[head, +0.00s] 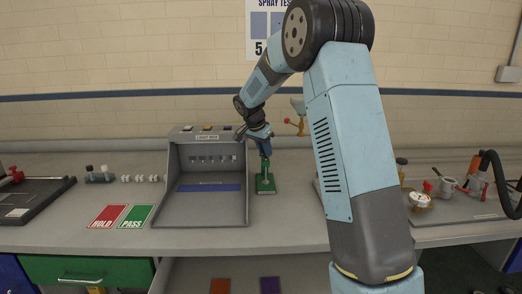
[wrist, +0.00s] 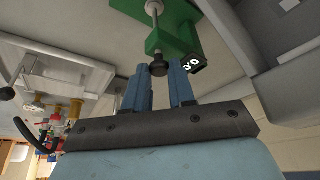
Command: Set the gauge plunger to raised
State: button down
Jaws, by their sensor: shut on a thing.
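The green gauge (head: 266,185) stands on the bench just right of the light box. In the wrist view its green body (wrist: 182,38) shows with a small black display (wrist: 193,63). The plunger is a pale rod (wrist: 153,22) ending in a dark round knob (wrist: 158,69). My gripper (wrist: 159,72) has one blue finger on each side of the knob and is shut on it. In the head view my gripper (head: 265,151) is over the gauge, and it hides the gauge's upper part. The display's reading is too small to make out surely.
The grey light box (head: 174,190) stands close on the left of the gauge. Red HOLD (head: 107,216) and green PASS (head: 135,216) cards lie farther left. My arm covers the bench right of the gauge.

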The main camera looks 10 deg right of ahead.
jog(key=shift+w+a+r, duration=0.15)
jog(key=shift+a+r, duration=0.05)
jog(key=shift+r, duration=1.45)
jog(key=c, duration=0.9)
grip_release()
jog(key=shift+f, duration=0.1)
jog(key=shift+c, duration=0.2)
jog(key=v, duration=1.3)
jog(key=shift+a+r, duration=0.2)
jog(key=shift+r, duration=0.05)
jog(key=shift+s, duration=0.2)
